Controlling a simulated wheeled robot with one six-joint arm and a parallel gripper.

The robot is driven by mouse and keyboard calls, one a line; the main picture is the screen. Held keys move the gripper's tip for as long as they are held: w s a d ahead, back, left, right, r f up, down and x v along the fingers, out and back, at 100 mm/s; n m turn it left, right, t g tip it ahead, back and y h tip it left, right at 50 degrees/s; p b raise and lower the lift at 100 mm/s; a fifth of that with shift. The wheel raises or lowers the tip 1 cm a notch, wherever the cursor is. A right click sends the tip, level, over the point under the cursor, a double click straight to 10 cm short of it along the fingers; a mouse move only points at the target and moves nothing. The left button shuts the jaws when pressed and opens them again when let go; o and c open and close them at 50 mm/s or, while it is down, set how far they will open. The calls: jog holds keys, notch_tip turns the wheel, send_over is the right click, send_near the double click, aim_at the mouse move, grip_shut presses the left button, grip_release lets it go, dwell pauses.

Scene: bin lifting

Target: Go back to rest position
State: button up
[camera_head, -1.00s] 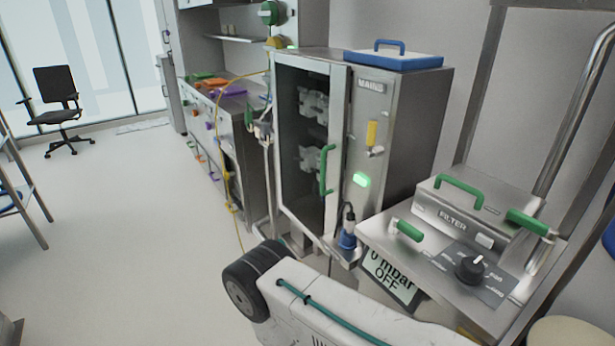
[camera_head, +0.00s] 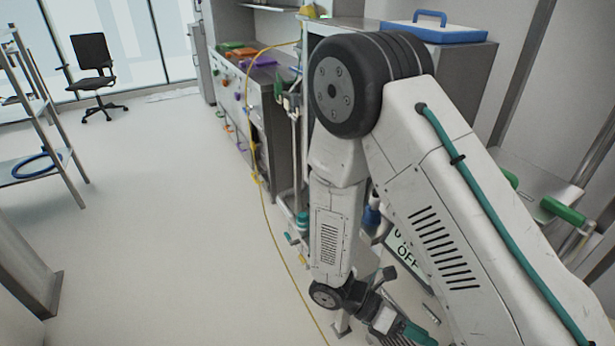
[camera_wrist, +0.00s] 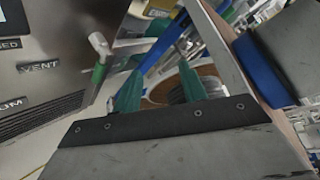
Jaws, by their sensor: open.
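My gripper (camera_wrist: 160,87) is open, its two green fingers apart in the wrist view with nothing clear between them. In the head view my white arm is bent at a black elbow high in the picture, and its forearm hangs down to the gripper (camera_head: 398,325) near the bottom, right of centre. The arm hides most of the metal cabinet and the filter unit.
A blue-edged case (camera_head: 434,32) lies on the cabinet top. A bench with coloured items (camera_head: 250,90) stands behind, and a yellow hose (camera_head: 266,215) trails over the floor. A shelf rack (camera_head: 40,110) and an office chair (camera_head: 92,62) are left. The middle floor is clear.

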jog(key=s+d+r+m+t+y, duration=0.1)
jog(key=r+m+t+y, duration=0.1)
jog(key=r+m+y, duration=0.2)
jog(key=s+d+r+m+t+y, duration=0.1)
jog(key=s+r+m+t+y, duration=0.1)
jog(key=r+m, duration=0.9)
jog(key=s+r+m+t+y, duration=0.2)
jog(key=r+m+t+y, duration=0.2)
jog(key=r, duration=1.2)
jog(key=m+y, duration=0.3)
jog(key=shift+d+r, duration=0.2)
jog(key=shift+d, duration=0.2)
jog(key=shift+s, duration=0.1)
